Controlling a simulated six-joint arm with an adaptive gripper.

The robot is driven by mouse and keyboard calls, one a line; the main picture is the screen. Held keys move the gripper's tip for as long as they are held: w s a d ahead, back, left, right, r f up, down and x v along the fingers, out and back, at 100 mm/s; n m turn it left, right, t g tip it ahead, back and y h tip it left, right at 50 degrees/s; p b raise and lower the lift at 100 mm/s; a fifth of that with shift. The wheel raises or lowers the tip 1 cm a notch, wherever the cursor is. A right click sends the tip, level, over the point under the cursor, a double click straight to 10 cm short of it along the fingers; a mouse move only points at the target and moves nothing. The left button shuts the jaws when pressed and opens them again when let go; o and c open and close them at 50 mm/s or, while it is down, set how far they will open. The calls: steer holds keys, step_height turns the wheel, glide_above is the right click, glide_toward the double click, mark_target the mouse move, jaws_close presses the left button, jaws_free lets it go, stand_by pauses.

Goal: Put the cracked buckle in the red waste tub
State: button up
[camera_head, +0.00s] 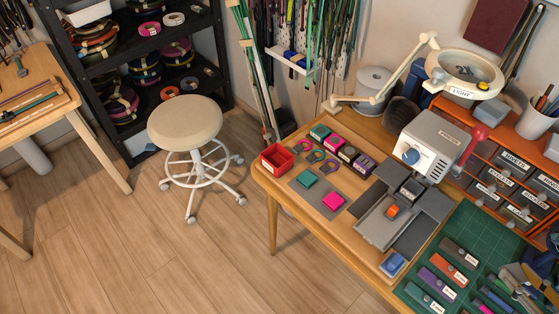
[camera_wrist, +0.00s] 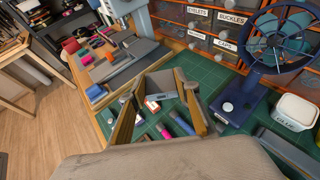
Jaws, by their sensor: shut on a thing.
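The red waste tub (camera_head: 277,157) stands at the left corner of the wooden bench, and it shows small in the wrist view (camera_wrist: 70,46). My gripper (camera_wrist: 166,82) has tan fingers and is shut on a grey piece (camera_wrist: 164,86) that spans its fingertips. It is above the green mat, far from the tub. Whether this grey piece is the cracked buckle, or has a crack, I cannot tell. In the head view my gripper (camera_head: 522,278) is at the lower right edge, partly cut off. A small orange piece (camera_head: 392,211) sits on the grey fixture.
The green mat (camera_head: 437,237) holds several labelled bars, including an orange one (camera_head: 448,269). Coloured pieces lie near the tub, including a pink one (camera_head: 333,201). A grey machine (camera_head: 428,145) and lamp (camera_head: 466,75) rise at the back.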

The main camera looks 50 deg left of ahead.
steer(key=shift+a, duration=0.1)
stand_by(0.5)
steer(key=s+a+f+n+g+y, duration=0.15)
steer(key=a+n+g, duration=0.25)
steer(key=a, duration=1.3)
steer(key=s+a+n+g+y, duration=0.15)
steer(key=a+n+g, duration=0.25)
steer(key=a, duration=1.2)
steer(key=s+a+r+n+g, duration=0.1)
steer(key=s+a, duration=0.2)
steer(key=a, duration=0.5)
steer(key=s+a+r+n+g+h, duration=0.15)
steer(key=s+a, duration=0.25)
steer(key=a, duration=0.5)
steer(key=s+a+g+y, duration=0.1)
steer(key=s+a, duration=0.2)
steer(key=a, duration=0.5)
steer(key=w+a+r+m+t, duration=0.1)
steer(key=w+a+r, duration=0.2)
steer(key=a, duration=0.3)
steer(key=shift+a+r, duration=0.15)
steer(key=shift+m+t, duration=0.25)
steer(key=shift+t, duration=0.2)
steer(key=shift+f, duration=3)
